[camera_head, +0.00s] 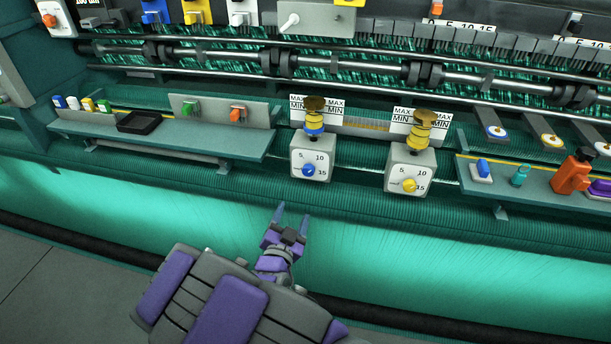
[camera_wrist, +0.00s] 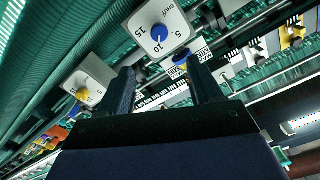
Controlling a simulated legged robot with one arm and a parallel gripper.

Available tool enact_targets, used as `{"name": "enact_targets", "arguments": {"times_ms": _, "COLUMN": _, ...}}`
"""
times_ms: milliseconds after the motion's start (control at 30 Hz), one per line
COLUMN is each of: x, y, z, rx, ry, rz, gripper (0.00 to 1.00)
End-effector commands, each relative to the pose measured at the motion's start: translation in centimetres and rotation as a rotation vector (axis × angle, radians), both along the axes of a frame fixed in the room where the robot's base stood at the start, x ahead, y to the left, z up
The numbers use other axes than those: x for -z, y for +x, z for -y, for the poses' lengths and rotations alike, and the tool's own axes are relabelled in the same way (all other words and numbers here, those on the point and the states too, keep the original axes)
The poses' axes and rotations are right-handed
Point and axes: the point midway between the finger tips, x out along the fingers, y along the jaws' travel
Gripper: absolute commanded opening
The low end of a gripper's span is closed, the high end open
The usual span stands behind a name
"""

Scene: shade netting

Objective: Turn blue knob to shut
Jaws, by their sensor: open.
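The blue knob (camera_head: 308,170) is on the front of a white dial box marked 5, 10 and 15, below a blue-banded spool. In the wrist view the blue knob (camera_wrist: 159,33) shows near the top centre, with the word SHUT on the dial's right side. I cannot tell its exact setting. My gripper (camera_head: 291,215) is open and empty, below and in front of the blue knob, apart from it. In the wrist view my gripper (camera_wrist: 160,68) has its two fingers spread just below the dial box in the picture.
A similar box with a yellow knob (camera_head: 409,186) stands to the right. A left shelf (camera_head: 180,140) holds small coloured items and a black tray (camera_head: 139,122). Teal netting (camera_head: 390,245) hangs below; the space before the knob is clear.

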Motion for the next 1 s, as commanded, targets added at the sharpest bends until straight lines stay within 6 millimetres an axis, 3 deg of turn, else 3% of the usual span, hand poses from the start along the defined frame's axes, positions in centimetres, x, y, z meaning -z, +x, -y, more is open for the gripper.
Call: {"name": "enact_targets", "arguments": {"times_ms": 1000, "x": 0.1, "y": 11.8, "z": 3.9, "rx": 0.004, "ry": 0.002, "rz": -0.004, "gripper": 0.65}}
